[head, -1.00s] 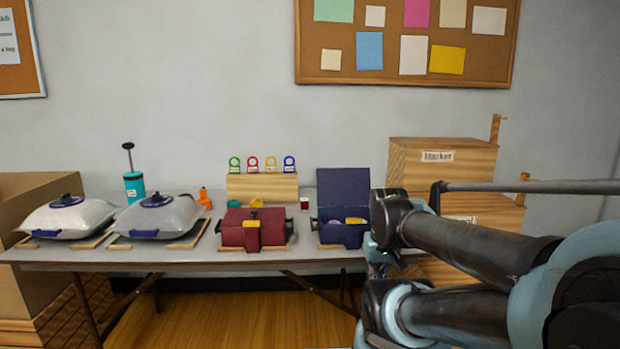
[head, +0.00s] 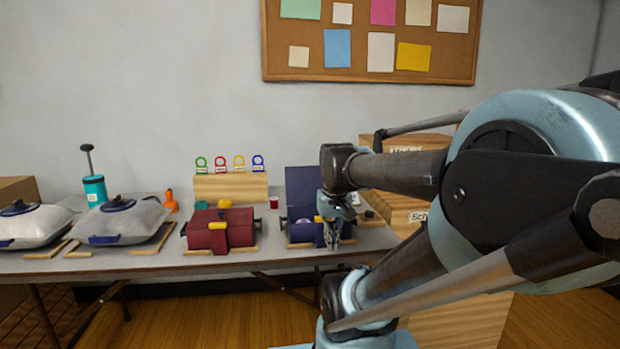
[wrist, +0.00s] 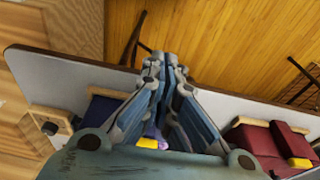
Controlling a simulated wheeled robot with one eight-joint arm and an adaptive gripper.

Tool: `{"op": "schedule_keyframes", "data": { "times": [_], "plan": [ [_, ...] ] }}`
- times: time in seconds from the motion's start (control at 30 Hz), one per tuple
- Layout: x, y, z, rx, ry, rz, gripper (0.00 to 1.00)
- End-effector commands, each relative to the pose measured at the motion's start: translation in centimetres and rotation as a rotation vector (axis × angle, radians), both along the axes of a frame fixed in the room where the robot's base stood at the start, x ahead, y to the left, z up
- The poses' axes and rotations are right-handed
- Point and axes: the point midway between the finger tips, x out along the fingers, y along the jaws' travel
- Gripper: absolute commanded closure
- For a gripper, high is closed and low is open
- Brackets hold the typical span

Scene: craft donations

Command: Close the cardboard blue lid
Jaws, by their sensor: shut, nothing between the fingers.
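The blue box (head: 300,235) stands on the table with its blue lid (head: 303,182) raised upright at the back. Something yellow and purple shows inside or at the front of the box, partly hidden by my gripper. My gripper (head: 333,243) is in front of the right part of the blue box, fingers pointing down and together, holding nothing. In the wrist view my gripper (wrist: 158,68) has its fingertips meeting over the table's front edge. Part of the blue box (wrist: 103,115) shows behind the fingers there. I cannot tell whether the gripper touches the box.
A red box (head: 220,232), shut, stands left of the blue one on the table (head: 160,266). White bags with blue knobs (head: 120,222) lie farther left. A wooden rack (head: 231,187) with coloured tags stands behind. Wooden crates (head: 409,212) stand at the right.

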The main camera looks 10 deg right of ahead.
Motion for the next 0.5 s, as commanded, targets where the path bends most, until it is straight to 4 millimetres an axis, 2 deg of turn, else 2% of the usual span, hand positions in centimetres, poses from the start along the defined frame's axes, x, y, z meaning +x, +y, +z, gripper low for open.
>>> {"op": "schedule_keyframes", "data": {
  "times": [0.03,0.2,0.5],
  "plan": [
    [1.6,0.0,1.5,0.000,0.005,-0.001,1.00],
    [6.3,0.0,5.6,0.000,0.024,-0.005,1.00],
    [15.3,0.0,11.3,0.001,0.057,-0.010,1.00]
  ]
}}
